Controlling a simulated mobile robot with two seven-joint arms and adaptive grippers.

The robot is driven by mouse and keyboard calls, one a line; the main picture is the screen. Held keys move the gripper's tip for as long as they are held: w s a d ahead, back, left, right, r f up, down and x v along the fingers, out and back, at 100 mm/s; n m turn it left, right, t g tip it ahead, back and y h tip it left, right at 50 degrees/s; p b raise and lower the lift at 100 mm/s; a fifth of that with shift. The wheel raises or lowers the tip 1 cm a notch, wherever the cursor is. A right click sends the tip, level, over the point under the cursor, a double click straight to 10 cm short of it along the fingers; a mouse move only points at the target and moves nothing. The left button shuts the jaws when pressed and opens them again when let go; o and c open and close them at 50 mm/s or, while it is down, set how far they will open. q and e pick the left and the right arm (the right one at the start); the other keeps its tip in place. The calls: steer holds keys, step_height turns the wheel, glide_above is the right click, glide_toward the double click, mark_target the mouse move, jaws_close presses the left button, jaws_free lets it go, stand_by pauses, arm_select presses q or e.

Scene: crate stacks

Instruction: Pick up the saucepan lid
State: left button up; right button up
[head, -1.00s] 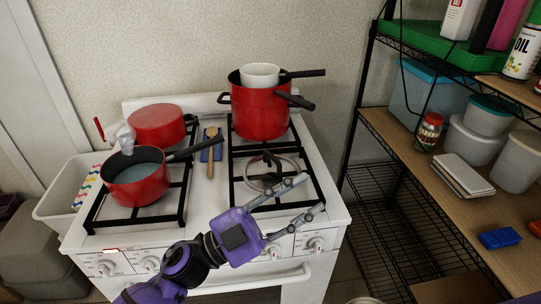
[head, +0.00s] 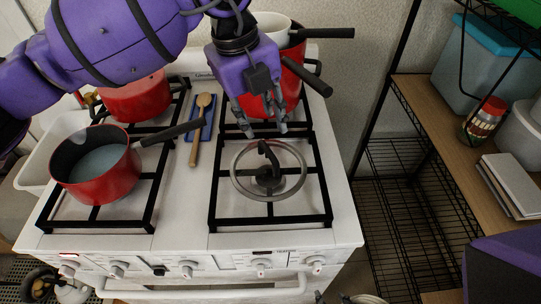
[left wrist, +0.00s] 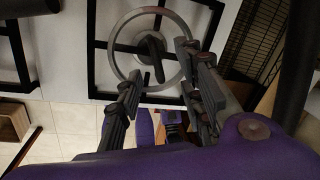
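The saucepan lid (head: 268,152) is round and see-through, with a steel rim and a dark upright handle. It lies flat on the front right burner grate. It also shows in the left wrist view (left wrist: 152,45), between and beyond the fingers. My left gripper (head: 262,130) is open and empty, with its fingers pointing down. It is above the far side of the lid, near the handle, and does not appear to touch it. Its open fingers also show in the left wrist view (left wrist: 157,72). My right gripper is not in view.
A red pot (head: 289,80) with a white pot in it stands just behind my left gripper, its handles reaching right. A red saucepan (head: 104,184) is on the front left burner. A wooden spoon (head: 196,140) lies between the burners. A shelf (head: 440,140) stands right.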

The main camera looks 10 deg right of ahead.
mark_target(267, 150)
arm_select(q)
steer(key=f, duration=0.3)
steer(key=shift+s+d+f, duration=0.15)
steer(key=shift+s, duration=0.15)
steer(key=f, duration=0.3)
steer(key=shift+s+d+f, duration=0.15)
steer(key=shift+s+f, duration=0.05)
steer(key=shift+f, duration=0.1)
steer(key=shift+w+d+f, duration=0.1)
steer(key=shift+f, duration=0.2)
jaws_close()
